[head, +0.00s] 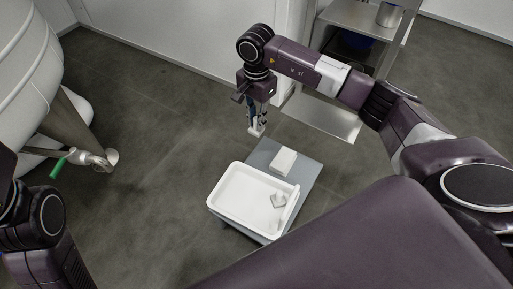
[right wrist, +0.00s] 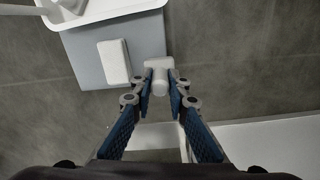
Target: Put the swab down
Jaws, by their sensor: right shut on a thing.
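The swab (right wrist: 160,82), a small pale piece with a cylindrical end, is between the fingertips of my right gripper (right wrist: 158,90). The gripper is shut on it. In the head view my right gripper (head: 257,122) points down just beyond the grey stand, with the pale swab (head: 257,131) at its tips. A white tray (head: 226,213) sits on the near part of the grey stand (head: 310,173). A white block (head: 283,161) lies on the stand behind the tray. My left gripper is out of view.
A small greyish item (head: 278,200) lies in the tray's right part. A metal shelf unit (head: 325,117) stands behind, beside my right arm. A tank outlet with a green-handled valve (head: 60,165) is at the left. The floor between is clear.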

